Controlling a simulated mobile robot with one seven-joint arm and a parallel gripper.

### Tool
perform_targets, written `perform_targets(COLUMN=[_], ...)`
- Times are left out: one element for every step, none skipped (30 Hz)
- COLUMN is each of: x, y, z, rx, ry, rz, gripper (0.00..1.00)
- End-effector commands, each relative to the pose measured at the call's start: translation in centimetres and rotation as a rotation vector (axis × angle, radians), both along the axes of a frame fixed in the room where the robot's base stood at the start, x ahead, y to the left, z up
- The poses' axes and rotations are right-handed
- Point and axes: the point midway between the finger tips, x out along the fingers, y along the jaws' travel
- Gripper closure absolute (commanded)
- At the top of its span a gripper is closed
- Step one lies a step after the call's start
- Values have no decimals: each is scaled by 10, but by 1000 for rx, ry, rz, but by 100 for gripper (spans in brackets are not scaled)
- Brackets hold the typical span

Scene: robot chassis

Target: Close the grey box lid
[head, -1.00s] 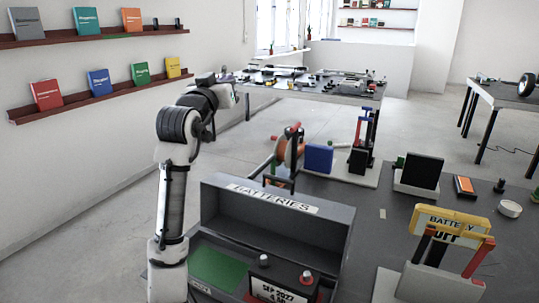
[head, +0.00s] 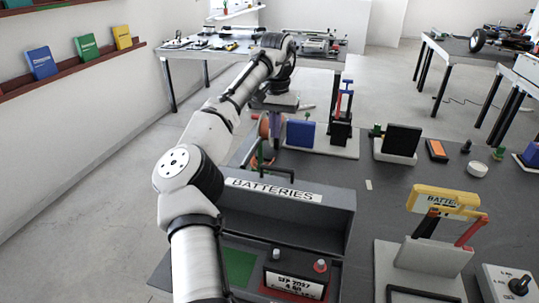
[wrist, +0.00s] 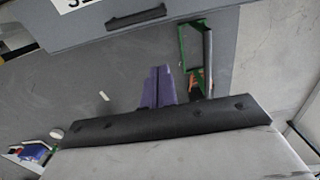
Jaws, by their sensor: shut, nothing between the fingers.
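The grey box (head: 343,226), labelled BATTERIES, stands at the front of the table in the head view. Its lid (head: 270,207) is raised at the back, and the inside is open to view. A black battery (head: 297,270) with a white label and a green panel (head: 238,265) show inside. In the wrist view, the grey box part with a black handle (wrist: 135,18) and a cut-off white label fills the top edge. My gripper (head: 273,103) is beyond the lid in the head view. In the wrist view its purple fingers (wrist: 157,72) are together and empty, apart from the handle.
A green-framed item (wrist: 196,55) lies close to the fingers. A blue panel (head: 300,133) and a black panel (head: 402,139) stand behind the box. A yellow battery tester (head: 443,200) stands at right. Bare table shows between them.

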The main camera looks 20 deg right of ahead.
Motion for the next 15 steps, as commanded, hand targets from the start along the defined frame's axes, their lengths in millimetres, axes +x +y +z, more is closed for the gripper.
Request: perform_targets(x=[0, -1, 0, -1, -1, -1, -1, -2, -2, -2, -2, -3, -6, -9, -13], y=[1, 1, 2, 2, 2, 2, 2, 2, 2, 3, 3, 3, 5, 8, 10], z=[-11, -16, -22, -29, -36, -44, -50, -57, -66, -72, -78, -87, -81, -79, -77], rx=[0, 1, 2, 3, 2, 2, 1, 2, 1, 1, 1, 0, -1, -1, -1], ry=[4, 3, 1, 1, 1, 1, 0, 1, 1, 0, 1, 1, -4, -5, -4], rz=[-2, -2, 0, 0, 0, -1, 0, -1, 0, 0, -1, -1, -2, -1, -2], gripper=[100, 100, 100, 100, 100, 100, 100, 100, 100, 100, 100, 100, 100, 100, 100])
